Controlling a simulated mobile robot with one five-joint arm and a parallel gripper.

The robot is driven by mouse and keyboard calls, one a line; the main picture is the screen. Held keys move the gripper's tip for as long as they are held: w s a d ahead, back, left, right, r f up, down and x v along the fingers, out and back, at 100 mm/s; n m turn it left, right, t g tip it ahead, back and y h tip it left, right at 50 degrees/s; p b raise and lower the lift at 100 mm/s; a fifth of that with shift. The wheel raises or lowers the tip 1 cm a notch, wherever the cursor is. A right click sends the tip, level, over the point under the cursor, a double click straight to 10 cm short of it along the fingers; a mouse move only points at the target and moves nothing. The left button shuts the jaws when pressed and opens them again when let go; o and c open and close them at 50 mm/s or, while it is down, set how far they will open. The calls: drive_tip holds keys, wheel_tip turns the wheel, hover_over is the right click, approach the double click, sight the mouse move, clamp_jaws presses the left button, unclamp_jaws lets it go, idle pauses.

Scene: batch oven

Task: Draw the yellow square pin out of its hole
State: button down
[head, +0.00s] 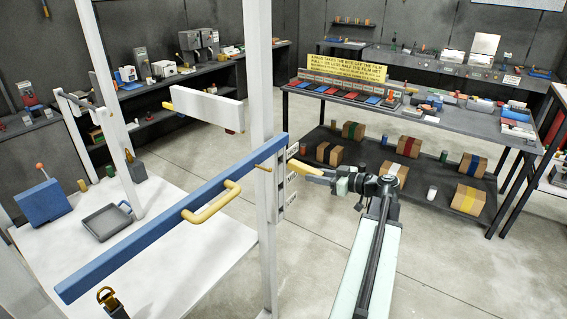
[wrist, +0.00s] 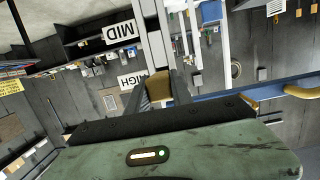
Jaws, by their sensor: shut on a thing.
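My gripper (head: 318,175) reaches in from the right and is shut on the pin. In the wrist view the pin's tan-yellow end (wrist: 158,86) sits between the two dark jaws (wrist: 160,95). A small yellow bit (head: 264,169) shows on the post's left side; I cannot tell if it is the pin's far tip. The hole itself is hidden. A blue bar (head: 130,235) with a yellow handle (head: 212,203) runs across the post at about this height.
A white board (head: 208,108) hangs behind the post. A dark workbench (head: 460,122) with boxes below stands at the back right. The floor between bench and post is clear.

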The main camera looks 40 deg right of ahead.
drive_tip(key=shift+v, duration=0.85)
